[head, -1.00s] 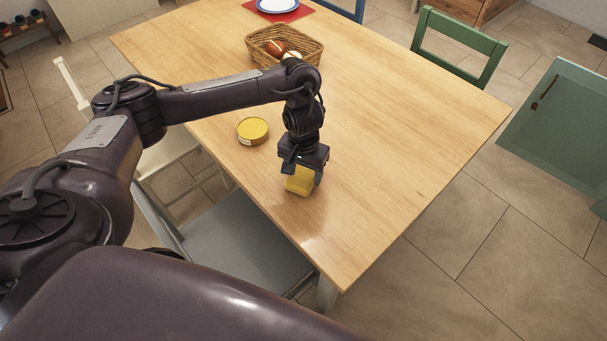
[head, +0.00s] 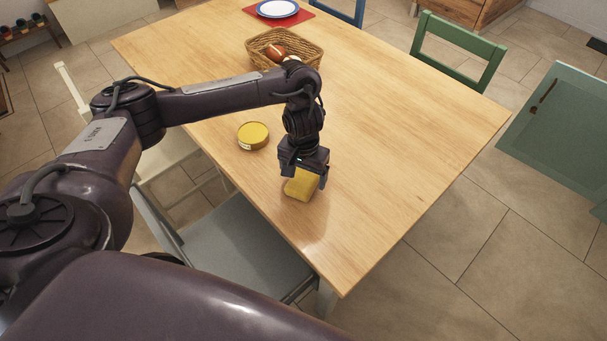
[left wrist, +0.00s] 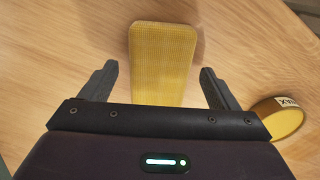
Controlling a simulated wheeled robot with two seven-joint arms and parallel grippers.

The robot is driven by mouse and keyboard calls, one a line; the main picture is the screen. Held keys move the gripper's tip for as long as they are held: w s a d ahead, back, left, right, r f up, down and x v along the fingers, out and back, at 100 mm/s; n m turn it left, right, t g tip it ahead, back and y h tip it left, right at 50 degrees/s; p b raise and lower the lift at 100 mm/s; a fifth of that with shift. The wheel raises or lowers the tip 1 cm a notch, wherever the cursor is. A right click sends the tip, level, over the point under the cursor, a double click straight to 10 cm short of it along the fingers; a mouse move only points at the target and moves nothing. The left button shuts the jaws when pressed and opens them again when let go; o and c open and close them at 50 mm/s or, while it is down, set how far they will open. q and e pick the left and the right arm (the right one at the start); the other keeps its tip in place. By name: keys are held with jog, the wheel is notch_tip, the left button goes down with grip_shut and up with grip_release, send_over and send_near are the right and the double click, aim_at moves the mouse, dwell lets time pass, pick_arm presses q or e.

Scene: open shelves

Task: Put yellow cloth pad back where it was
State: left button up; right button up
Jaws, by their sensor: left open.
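The yellow cloth pad (head: 301,187) rests on the wooden table near its front edge. It also shows in the left wrist view (left wrist: 162,62), lying between the fingers with a gap on both sides. My left gripper (head: 304,182) is directly over the pad, pointing down, with its fingers apart; in the left wrist view its open fingers (left wrist: 160,86) touch nothing that I can see. The near end of the pad is hidden behind the gripper body there. My right gripper is in neither view.
A round yellow tin (head: 253,135) stands on the table (head: 400,130) left of the gripper. A wicker basket (head: 312,62) with items is farther back, and a plate (head: 278,8) on a red mat beyond. The table's right side is clear. A grey chair (head: 235,245) is at the front edge.

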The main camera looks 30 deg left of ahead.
aim_at(303, 180)
pick_arm(q)
notch_tip(303, 180, up, 11)
jog(key=p, duration=0.4)
jog(key=shift+s, duration=0.1)
